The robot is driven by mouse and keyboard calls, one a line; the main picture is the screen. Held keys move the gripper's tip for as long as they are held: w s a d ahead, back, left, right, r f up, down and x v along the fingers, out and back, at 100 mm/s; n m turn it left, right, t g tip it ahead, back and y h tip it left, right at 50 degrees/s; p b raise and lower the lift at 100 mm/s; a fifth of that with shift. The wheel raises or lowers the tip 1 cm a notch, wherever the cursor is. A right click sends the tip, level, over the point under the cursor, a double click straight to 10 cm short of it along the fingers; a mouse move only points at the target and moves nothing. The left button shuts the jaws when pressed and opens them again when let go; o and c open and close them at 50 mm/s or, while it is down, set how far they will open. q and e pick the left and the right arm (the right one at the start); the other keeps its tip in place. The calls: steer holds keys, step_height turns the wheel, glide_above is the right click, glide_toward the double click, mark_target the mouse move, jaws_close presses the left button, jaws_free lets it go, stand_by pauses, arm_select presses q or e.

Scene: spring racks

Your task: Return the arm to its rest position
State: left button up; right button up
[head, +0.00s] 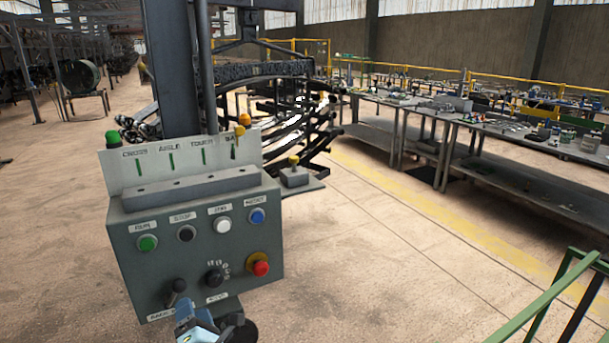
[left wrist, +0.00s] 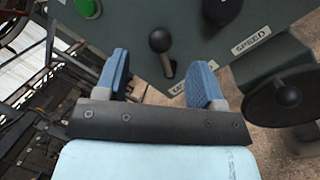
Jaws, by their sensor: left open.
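My left gripper (head: 197,325) shows at the bottom of the head view, just below the grey control box (head: 190,215). In the left wrist view, the left gripper's (left wrist: 161,75) two blue fingers stand wide apart with nothing between them. A small lever with a black knob (left wrist: 160,41) stands on the box beyond the fingertips and appears apart from them. In the head view this lever (head: 179,287) is at the box's lower left, just above the gripper. My right gripper is in neither view.
The box carries a green button (head: 147,243), a red stop knob (head: 259,264) and a black speed knob (head: 214,278). A dark handwheel (left wrist: 288,98) is close to the right of the gripper. Workbenches (head: 475,128) stand at the right; open floor lies between.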

arm_select(q)
steer(key=s+d+f+m+g+h+p, duration=0.1)
steer(key=s+d+f+m+g+h, duration=0.1)
steer(key=s+m, duration=0.7)
steer(key=s+d+f+m+g+h+p, duration=0.2)
steer(key=s+d+f+m+h, duration=0.2)
steer(key=s+f+m+h, duration=0.3)
steer(key=s+d+f+m+g+h+p, duration=0.1)
steer(key=s+f+m+h, duration=0.3)
steer(key=s+m, duration=0.8)
steer(key=d+m+g, duration=0.1)
steer(key=m, duration=0.4)
steer(key=shift+s+d+f+g+h, duration=0.15)
steer(key=shift+d+f+g+h, duration=0.15)
steer(key=shift+d+f+h, duration=0.1)
